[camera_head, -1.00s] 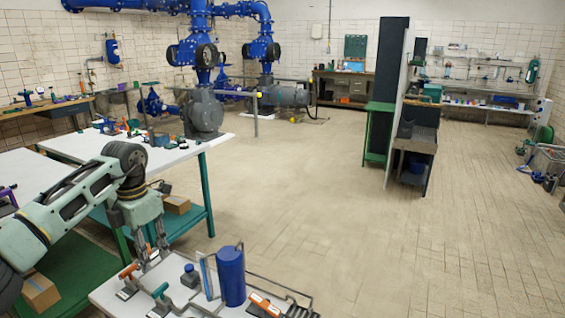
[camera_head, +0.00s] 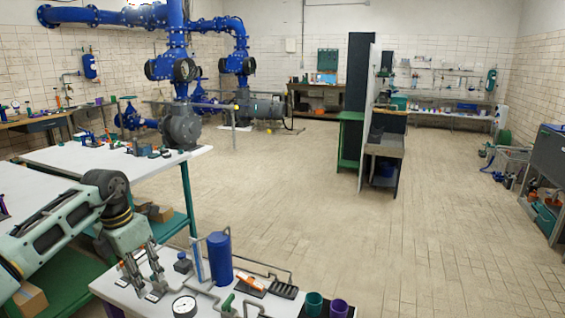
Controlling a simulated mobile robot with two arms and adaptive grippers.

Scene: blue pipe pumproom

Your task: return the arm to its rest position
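My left arm comes in from the left in the head view. Its gripper (camera_head: 143,280) points down over the left part of a white-topped table (camera_head: 107,288) in the foreground. The two fingers look apart, with nothing visible held between them. Small tools lie right by the fingertips, and whether the fingers touch them or the tabletop cannot be told. My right arm and gripper are not in view.
The front table holds a blue cylinder (camera_head: 219,258), a pressure gauge (camera_head: 184,306), pipe pieces, a green cup (camera_head: 313,304) and a purple cup (camera_head: 338,308). A long white workbench (camera_head: 60,158) stands behind my arm. The tiled floor (camera_head: 330,200) is open to the right.

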